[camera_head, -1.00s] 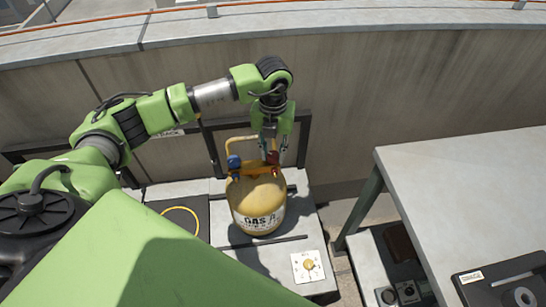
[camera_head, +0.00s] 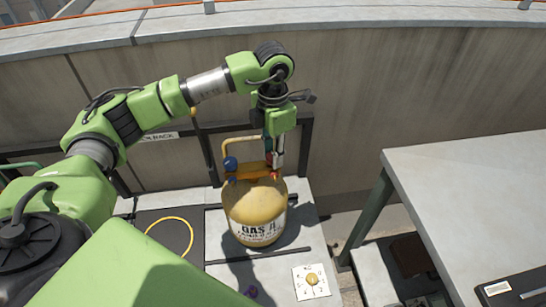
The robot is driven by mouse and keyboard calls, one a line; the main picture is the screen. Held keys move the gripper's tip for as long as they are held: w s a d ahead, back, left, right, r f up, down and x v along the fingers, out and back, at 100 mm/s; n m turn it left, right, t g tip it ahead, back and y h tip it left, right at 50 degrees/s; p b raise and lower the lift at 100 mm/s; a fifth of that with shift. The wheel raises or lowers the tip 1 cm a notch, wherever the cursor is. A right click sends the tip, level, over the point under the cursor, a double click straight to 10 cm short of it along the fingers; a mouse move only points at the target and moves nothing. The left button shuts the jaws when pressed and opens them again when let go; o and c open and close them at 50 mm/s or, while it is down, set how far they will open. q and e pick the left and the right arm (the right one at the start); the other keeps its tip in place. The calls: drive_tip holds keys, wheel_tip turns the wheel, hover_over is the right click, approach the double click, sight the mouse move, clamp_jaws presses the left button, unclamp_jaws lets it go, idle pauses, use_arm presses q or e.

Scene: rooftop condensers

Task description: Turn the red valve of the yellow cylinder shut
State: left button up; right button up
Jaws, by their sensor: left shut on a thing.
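My left gripper (camera_head: 275,164) points down from above and is shut on the red valve. How far the valve is turned cannot be told. My right gripper is not in view.
A white plate with a yellow knob (camera_head: 311,280) lies in front of the cylinder. A yellow ring (camera_head: 170,221) lies on a dark mat to the left. A grey table (camera_head: 480,200) stands at the right. A concrete wall (camera_head: 390,100) and a dark frame are behind.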

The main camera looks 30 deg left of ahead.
use_arm(q)
drive_tip(key=shift+m+b, duration=0.3)
drive_tip(key=shift+m, duration=0.2)
drive_tip(key=o, duration=1.1)
drive_tip(key=shift+r, duration=0.1)
wheel_tip(320, 180, up, 12)
idle(0.4)
